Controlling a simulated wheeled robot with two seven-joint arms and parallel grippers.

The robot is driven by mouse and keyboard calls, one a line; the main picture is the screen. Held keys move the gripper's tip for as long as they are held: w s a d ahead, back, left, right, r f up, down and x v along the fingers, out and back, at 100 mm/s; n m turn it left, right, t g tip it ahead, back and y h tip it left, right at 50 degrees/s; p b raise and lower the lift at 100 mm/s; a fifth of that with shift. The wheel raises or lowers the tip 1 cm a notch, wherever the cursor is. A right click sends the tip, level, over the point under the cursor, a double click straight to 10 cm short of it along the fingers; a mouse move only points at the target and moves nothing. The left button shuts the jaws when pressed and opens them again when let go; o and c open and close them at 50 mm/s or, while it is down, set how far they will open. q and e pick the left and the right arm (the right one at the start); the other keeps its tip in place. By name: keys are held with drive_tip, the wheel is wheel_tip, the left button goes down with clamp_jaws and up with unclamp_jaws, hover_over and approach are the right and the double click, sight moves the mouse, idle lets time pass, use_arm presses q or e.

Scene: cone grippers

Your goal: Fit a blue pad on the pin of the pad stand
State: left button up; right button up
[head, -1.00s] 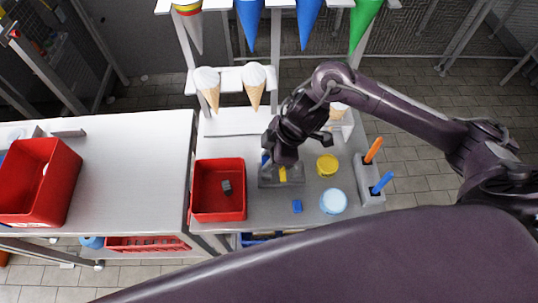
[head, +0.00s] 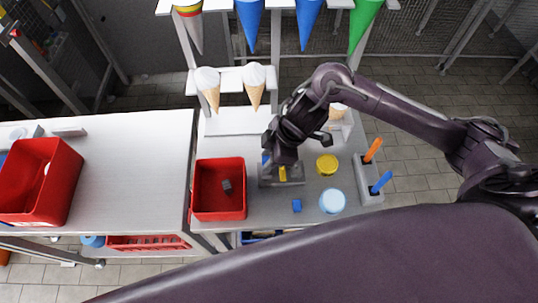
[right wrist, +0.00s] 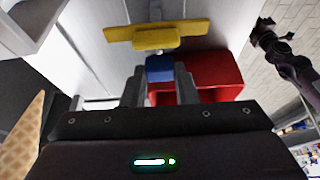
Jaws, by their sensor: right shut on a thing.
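My right gripper (head: 279,157) is over the grey stand (head: 267,182) on the work table. It is shut on a blue pad (right wrist: 160,68), which shows between its fingertips in the right wrist view. Only a sliver of blue shows beside the gripper in the head view. A yellow piece (head: 283,174) is at the stand; yellow parts (right wrist: 155,37) lie just beyond the held pad in the wrist view. I cannot tell whether pad and stand touch; the pin is hidden. A second blue pad (head: 296,206) lies on the table. My left gripper is out of the head view; a dark arm end (right wrist: 266,30) shows in the wrist view.
A yellow round tub (head: 327,164), a light-blue round tub (head: 332,201) and a holder (head: 366,181) with orange and blue handles stand right. Cones hang behind. The white table (head: 130,170) is mostly clear.

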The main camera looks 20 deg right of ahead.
drive_tip(key=shift+f+b, duration=0.95)
drive_tip(key=shift+f, duration=0.5)
idle(1.0)
drive_tip(key=o, duration=1)
drive_tip(key=shift+o, duration=0.4)
drive_tip(key=shift+o, duration=1.4)
drive_tip(key=shift+r, duration=0.1)
drive_tip(key=shift+r+p, duration=2.45)
drive_tip(key=shift+p, duration=0.4)
